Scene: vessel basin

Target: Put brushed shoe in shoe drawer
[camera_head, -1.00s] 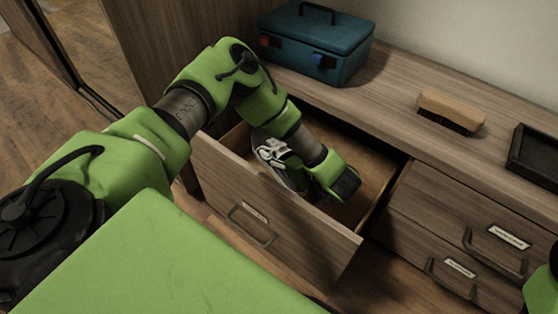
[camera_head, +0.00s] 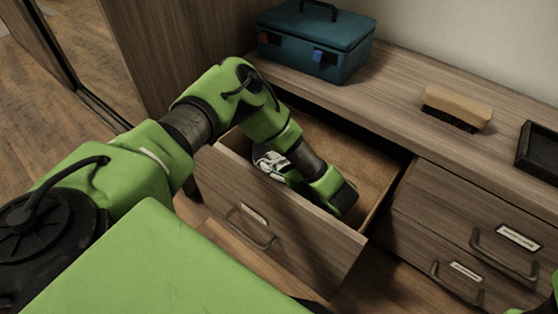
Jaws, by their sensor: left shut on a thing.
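The shoe (camera_head: 270,163), dark with white laces, is inside the open drawer (camera_head: 279,222), near its left end and close behind the front panel. My left gripper (camera_head: 290,180) reaches down into the drawer and is shut on the shoe. Its fingertips and the lower part of the shoe are hidden by the drawer front and my wrist. I cannot tell whether the shoe touches the drawer floor. Only a bit of my right arm shows at the lower right edge; its gripper is out of view.
On the cabinet top stand a blue toolbox (camera_head: 314,42), a wooden brush (camera_head: 457,107) and a black tray (camera_head: 540,150) at the right. Closed drawers with labels (camera_head: 519,237) are at the right. The right part of the open drawer is empty.

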